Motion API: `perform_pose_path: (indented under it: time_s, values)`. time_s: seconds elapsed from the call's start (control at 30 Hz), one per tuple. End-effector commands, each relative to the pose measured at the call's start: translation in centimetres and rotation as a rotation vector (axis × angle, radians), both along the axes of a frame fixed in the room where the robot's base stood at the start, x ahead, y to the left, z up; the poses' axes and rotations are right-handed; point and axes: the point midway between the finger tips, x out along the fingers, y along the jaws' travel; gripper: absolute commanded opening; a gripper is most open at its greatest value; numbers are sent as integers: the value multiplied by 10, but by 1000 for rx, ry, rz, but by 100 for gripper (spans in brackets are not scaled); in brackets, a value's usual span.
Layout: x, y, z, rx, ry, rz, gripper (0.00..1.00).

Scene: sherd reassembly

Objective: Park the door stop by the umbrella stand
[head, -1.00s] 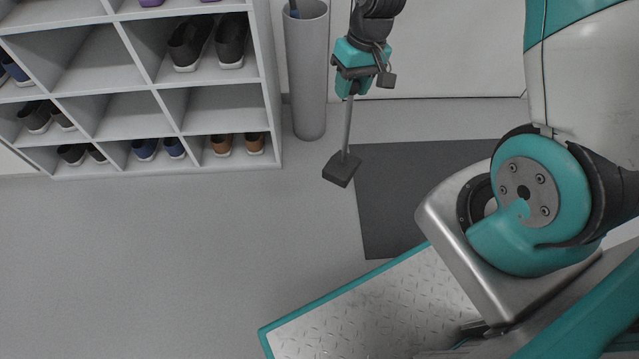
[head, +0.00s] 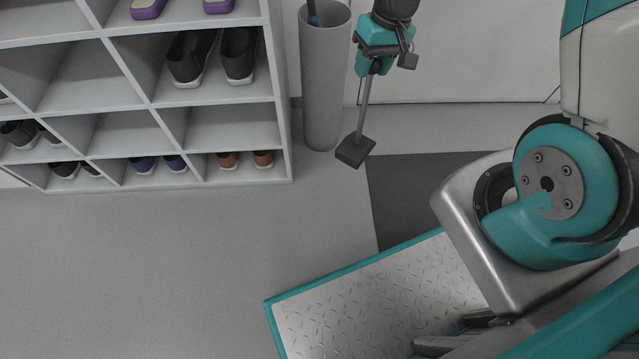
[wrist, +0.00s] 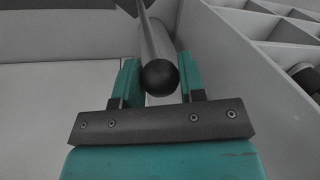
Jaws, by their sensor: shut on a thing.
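The door stop (head: 355,151) has a dark wedge-like block at the foot of a thin grey rod with a dark ball at its top. My gripper (head: 374,67) is shut on it near the ball and holds it hanging, slightly tilted. In the wrist view the door stop's ball (wrist: 160,77) sits between the teal fingers of my gripper (wrist: 158,84). The umbrella stand (head: 323,85) is a tall grey cylinder just left of the door stop, with a blue-tipped thing inside. A gap shows between block and stand. Whether the block touches the floor is hard to tell.
A grey shoe rack (head: 235,128) with several shoes stands left of the stand. A dark mat (head: 405,190) lies right of and below the block. The white wall (head: 480,60) is behind. Open floor (head: 200,250) lies in front of the rack.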

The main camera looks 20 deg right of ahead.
Motion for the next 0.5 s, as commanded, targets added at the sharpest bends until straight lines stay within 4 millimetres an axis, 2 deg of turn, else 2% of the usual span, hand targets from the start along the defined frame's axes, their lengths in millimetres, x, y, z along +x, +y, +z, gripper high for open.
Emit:
perform_pose_path:
  time_s: [0.17, 0.4, 0.5]
  values:
    - [-3, 21, -5, 6, -6, -22, 0]
    - [-11, 69, -9, 9, -8, -77, 0]
    - [-15, 82, -8, 11, -9, -95, 0]
